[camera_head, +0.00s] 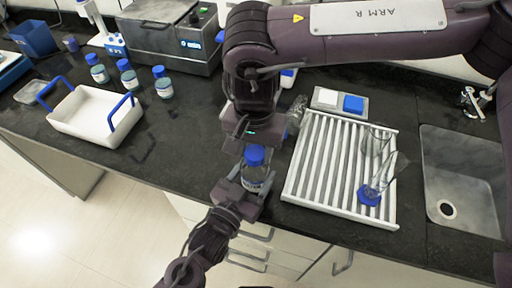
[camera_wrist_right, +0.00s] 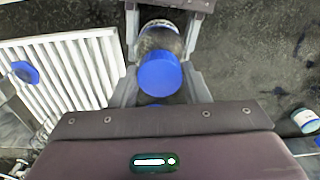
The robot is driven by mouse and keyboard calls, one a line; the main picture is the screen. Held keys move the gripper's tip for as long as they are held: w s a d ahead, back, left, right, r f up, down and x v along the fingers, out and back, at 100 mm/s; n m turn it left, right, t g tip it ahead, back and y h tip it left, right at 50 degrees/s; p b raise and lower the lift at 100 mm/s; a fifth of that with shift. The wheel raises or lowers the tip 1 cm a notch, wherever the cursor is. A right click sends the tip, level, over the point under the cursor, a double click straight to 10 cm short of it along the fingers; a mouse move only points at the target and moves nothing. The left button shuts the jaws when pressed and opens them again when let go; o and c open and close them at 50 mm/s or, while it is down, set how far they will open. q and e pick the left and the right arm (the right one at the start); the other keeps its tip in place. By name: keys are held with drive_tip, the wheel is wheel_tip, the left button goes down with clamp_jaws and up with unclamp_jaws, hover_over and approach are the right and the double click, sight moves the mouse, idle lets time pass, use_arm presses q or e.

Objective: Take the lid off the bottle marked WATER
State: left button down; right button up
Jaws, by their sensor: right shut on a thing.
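A clear bottle (camera_head: 257,178) with a blue lid (camera_head: 254,155) stands upright near the front edge of the counter. Its label is too small to read. The bottle body also shows in the right wrist view (camera_wrist_right: 158,38), with the lid (camera_wrist_right: 160,75) between my fingers. My right gripper (camera_head: 249,145) reaches down from above and is shut on the lid. The lid appears to be on the bottle's neck; the gripper partly hides that spot. My left gripper (camera_head: 245,192) comes from the front, low down, with its fingers closed around the bottle's body.
A white slatted rack (camera_head: 318,165) with glassware (camera_head: 375,180) stands close on the right, then a sink (camera_head: 465,180). A white tray (camera_head: 85,115) with blue handles and three blue-lidded bottles (camera_head: 128,75) are at the left. The counter between tray and bottle is clear.

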use_arm(q)
drive_tip(key=shift+s+d, duration=0.1)
drive_tip(key=shift+d, duration=0.1)
use_arm(e)
drive_tip(key=shift+s+a+r+n, duration=0.1)
drive_tip(key=shift+a+n, duration=0.1)
drive_tip(key=shift+n, duration=0.7)
drive_tip(key=shift+d+n, duration=0.15)
drive_tip(key=shift+n, duration=0.25)
use_arm(q)
drive_tip(key=shift+a, duration=0.1)
use_arm(e)
drive_tip(key=o, duration=1.1)
drive_tip(key=shift+d, duration=0.1)
